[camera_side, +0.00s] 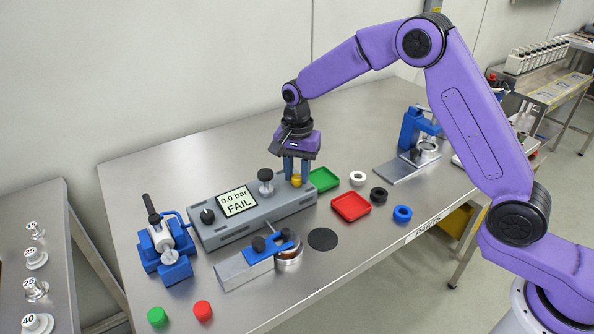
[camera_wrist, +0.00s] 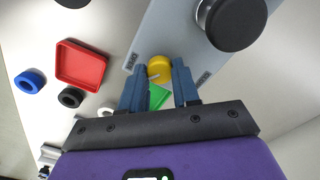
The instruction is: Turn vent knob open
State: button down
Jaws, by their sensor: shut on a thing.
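The vent knob is a small yellow knob on the right end of the grey test unit (camera_side: 240,225). My gripper (camera_side: 297,175) reaches down over that end, and its blue fingers stand on both sides of the yellow knob (camera_side: 296,181). In the wrist view the yellow knob (camera_wrist: 159,68) lies between the fingertips of my gripper (camera_wrist: 158,82), which are shut on it. A pale pointer line shows on the knob, but its setting is hard to read. The unit's display (camera_side: 238,201) reads "0.0 bar FAIL".
A black-topped knob (camera_side: 266,176) stands on the unit left of my gripper. A green tray (camera_side: 323,179) and a red tray (camera_side: 351,206) lie to the right, with white, black and blue rings. A blue clamp fixture (camera_side: 270,246) stands in front.

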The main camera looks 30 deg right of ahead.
aim_at(297, 177)
jog(key=shift+m, duration=0.9)
jog(key=shift+r, duration=0.1)
jog(key=c, duration=0.8)
grip_release()
notch_tip(297, 177, up, 17)
jog(key=shift+r, duration=0.2)
jog(key=shift+s, duration=0.1)
